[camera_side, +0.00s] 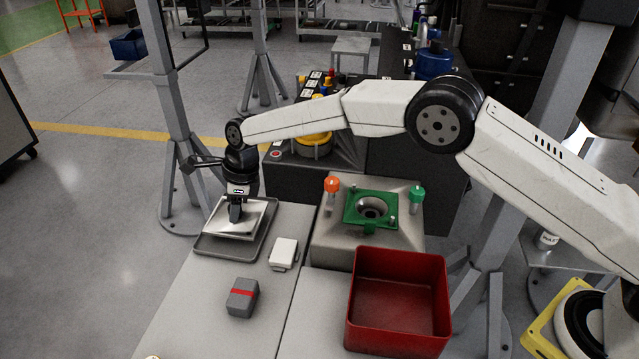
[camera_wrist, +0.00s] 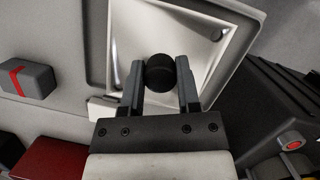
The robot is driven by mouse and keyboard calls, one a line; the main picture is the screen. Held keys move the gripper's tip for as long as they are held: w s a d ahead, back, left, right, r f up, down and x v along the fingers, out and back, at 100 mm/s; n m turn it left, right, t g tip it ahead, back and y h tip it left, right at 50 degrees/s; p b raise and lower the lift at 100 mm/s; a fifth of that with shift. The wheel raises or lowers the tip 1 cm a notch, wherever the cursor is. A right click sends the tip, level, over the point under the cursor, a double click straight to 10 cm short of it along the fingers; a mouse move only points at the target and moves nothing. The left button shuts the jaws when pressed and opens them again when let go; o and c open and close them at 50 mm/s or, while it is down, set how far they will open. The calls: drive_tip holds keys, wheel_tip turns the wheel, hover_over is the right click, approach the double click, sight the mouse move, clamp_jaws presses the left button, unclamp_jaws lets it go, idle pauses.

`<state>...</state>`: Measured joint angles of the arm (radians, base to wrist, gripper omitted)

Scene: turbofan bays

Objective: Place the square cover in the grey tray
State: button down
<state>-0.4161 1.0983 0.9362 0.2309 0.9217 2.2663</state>
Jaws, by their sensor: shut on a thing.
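The square cover (camera_side: 226,214) is a pale square piece with a dark knob, and it sits within the grey tray (camera_side: 205,246) at the left of the table. In the wrist view the cover (camera_wrist: 205,22) fills the upper middle, with the tray rim (camera_wrist: 97,45) around it. My gripper (camera_side: 236,212) is above the tray, pointing down. In the wrist view its two fingers (camera_wrist: 160,80) are shut on the black knob (camera_wrist: 160,72) of the cover. The cover looks slightly tilted in the side view; I cannot tell whether it touches the tray floor.
A small white box (camera_side: 284,253) stands just right of the tray. A grey box with a red band (camera_side: 242,297) lies in front. A red bin (camera_side: 398,300) stands at right. A fixture with a green plate (camera_side: 352,211) and orange and green knobs stands behind it.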

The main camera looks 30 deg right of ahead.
sight(252, 214)
drive_tip(key=shift+f, duration=0.9)
drive_tip(key=shift+f, duration=0.1)
drive_tip(key=shift+c, duration=1.6)
unclamp_jaws()
drive_tip(key=v, duration=1.2)
